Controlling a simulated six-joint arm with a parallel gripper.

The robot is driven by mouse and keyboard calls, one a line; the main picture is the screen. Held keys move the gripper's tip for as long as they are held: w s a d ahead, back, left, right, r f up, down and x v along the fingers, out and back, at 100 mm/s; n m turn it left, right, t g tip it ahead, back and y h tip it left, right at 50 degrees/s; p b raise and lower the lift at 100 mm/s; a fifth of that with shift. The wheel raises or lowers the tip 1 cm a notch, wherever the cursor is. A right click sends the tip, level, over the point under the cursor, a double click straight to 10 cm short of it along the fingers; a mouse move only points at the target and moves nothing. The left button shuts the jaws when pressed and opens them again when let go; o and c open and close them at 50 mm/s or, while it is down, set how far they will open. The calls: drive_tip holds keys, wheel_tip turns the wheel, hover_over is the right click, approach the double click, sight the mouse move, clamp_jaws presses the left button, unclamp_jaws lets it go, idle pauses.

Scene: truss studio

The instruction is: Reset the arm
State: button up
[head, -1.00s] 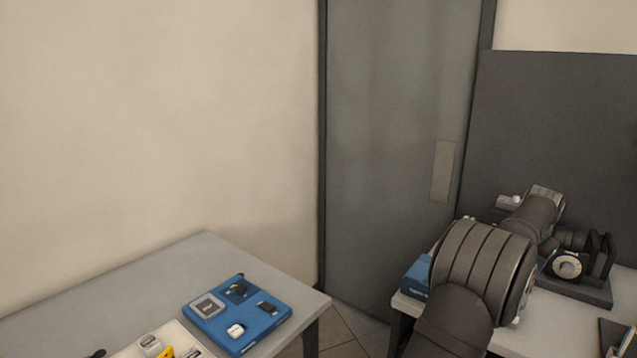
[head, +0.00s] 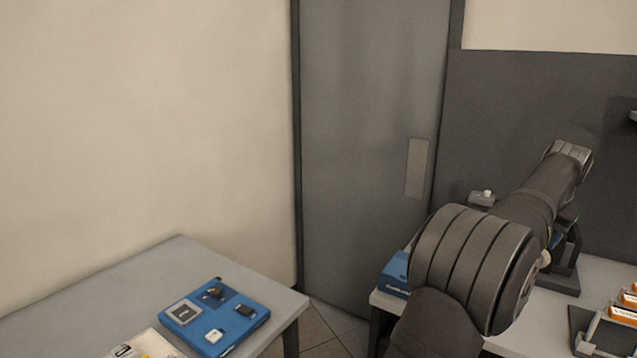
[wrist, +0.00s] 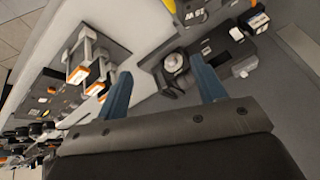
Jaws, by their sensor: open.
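My gripper (wrist: 163,82) shows in the wrist view with its two blue fingers spread wide apart. In the head view my dark arm reaches from the lower middle toward the upper right, over the right-hand table (head: 610,270). The gripper itself cannot be made out there. In the wrist view a dark stand with a round dial (wrist: 176,66) lies below, near the right finger. A white and orange fixture (wrist: 88,72) on a dark plate lies to the left of the left finger.
A blue tray (head: 188,337) with several small gadgets sits on the left table (head: 100,285). A blue box (head: 397,272) stands at the right table's left edge. An orange-labelled rack (head: 622,318) is at far right. A floor gap separates the tables.

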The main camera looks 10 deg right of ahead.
drive_tip(key=w+a+f+n+t+y, duration=0.1)
drive_tip(key=w+a+f+n+y, duration=0.2)
drive_tip(key=w+a, duration=2.05)
drive_tip(key=w+a+f+n, duration=0.1)
drive_tip(key=w+a, duration=0.4)
drive_tip(key=a, duration=0.4)
drive_tip(key=w+a+f+n, duration=0.1)
drive_tip(key=w+a, duration=0.4)
drive_tip(key=a, duration=0.5)
drive_tip(key=w+a+f+n+y, duration=0.1)
drive_tip(key=w+a+n, duration=0.2)
drive_tip(key=a, duration=0.7)
drive_tip(key=shift+w+f+t, duration=0.3)
drive_tip(key=shift+w, duration=0.7)
